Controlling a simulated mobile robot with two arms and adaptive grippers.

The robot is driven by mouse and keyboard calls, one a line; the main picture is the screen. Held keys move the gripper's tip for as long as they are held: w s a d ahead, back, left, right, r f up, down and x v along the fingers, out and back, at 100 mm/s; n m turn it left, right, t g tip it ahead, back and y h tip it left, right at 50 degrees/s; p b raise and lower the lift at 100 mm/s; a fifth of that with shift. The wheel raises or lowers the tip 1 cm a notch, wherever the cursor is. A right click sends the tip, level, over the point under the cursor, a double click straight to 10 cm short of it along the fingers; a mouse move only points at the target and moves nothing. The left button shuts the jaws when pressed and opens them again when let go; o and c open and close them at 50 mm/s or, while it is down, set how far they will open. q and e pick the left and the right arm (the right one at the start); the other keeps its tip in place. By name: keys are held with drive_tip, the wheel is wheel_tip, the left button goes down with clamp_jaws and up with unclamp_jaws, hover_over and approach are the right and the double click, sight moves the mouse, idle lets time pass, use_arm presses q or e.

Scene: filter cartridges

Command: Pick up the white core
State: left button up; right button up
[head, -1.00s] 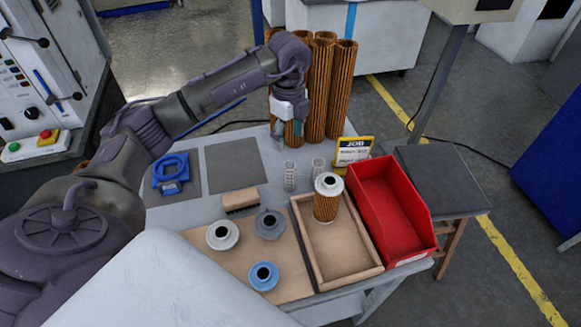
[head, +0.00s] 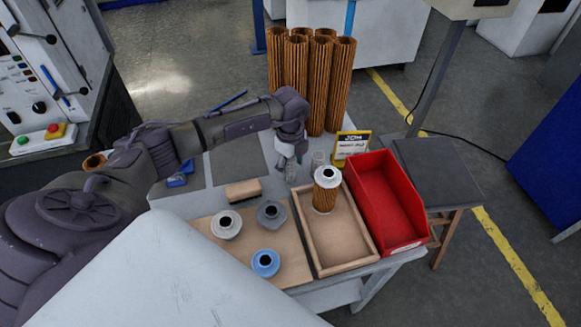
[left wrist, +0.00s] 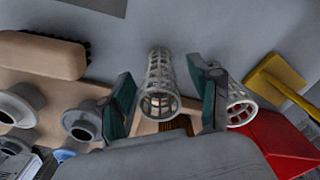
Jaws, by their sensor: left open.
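Two white mesh cores stand on the grey table. The near one (head: 290,174) is partly hidden behind my left gripper in the head view; the other (head: 317,160) stands just to its right. In the left wrist view, one core (left wrist: 159,80) shows between the fingers with a gap on each side, and the second core (left wrist: 239,102) is outside the right finger. My left gripper (head: 291,161) is open and empty, pointing down at the first core; it also shows in the left wrist view (left wrist: 168,108). My right gripper is not in view.
A wooden tray (head: 345,268) holds a pleated cartridge (head: 325,195). The red bin (head: 388,205) is to its right, and a yellow job sign (head: 351,146) stands behind. Several end caps and a brush (head: 243,190) are at front left. Tall brown pleated tubes (head: 318,85) stand behind the gripper.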

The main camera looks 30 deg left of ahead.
use_arm(q)
drive_tip(key=c, duration=1)
drive_tip(key=shift+o, duration=0.2)
drive_tip(key=shift+r, duration=0.1)
